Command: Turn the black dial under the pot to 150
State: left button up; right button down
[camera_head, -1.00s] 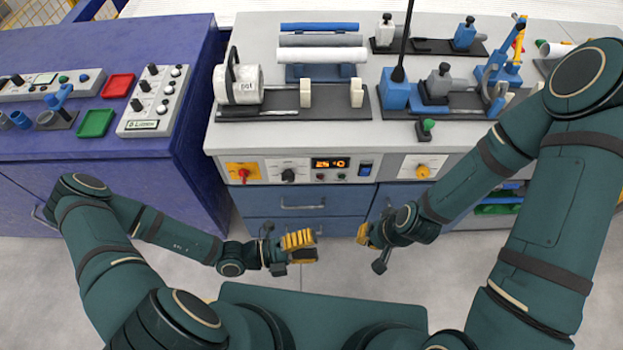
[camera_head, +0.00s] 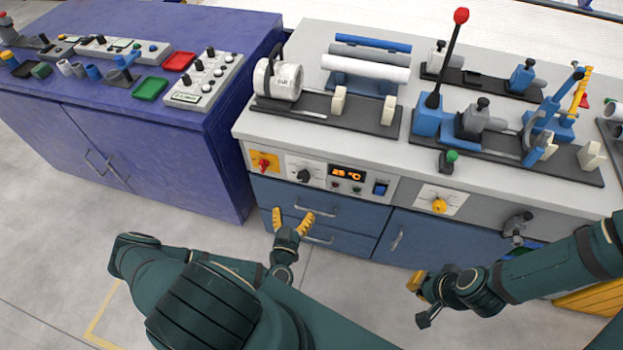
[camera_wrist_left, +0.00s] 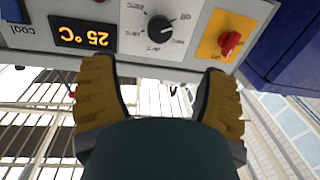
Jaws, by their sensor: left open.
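The black dial (camera_head: 304,176) sits on a white scale plate on the bench's front panel, below the white pot (camera_head: 289,78). In the left wrist view the dial (camera_wrist_left: 160,29) shows upside down, just beyond my fingertips; I cannot read its setting exactly. My left gripper (camera_head: 292,217) is in front of the blue drawers, below the dial. In the left wrist view its yellow fingers (camera_wrist_left: 158,75) are spread apart with nothing between them. My right gripper (camera_head: 420,298) hangs low at the right, away from the panel; its opening is unclear.
A red switch on yellow (camera_head: 264,163) is left of the dial, and an orange display (camera_head: 346,174) reading about 25 °C is right of it. A yellow knob (camera_head: 439,206) is further right. A blue cabinet (camera_head: 225,160) stands close at the left.

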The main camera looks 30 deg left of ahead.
aim_at(303, 180)
pick_arm(q)
jog(key=b+x, duration=0.1)
jog(key=x, duration=1.2)
jog(key=shift+w+b, duration=0.25)
jog(key=shift+b, duration=0.05)
jog(key=c, duration=1.2)
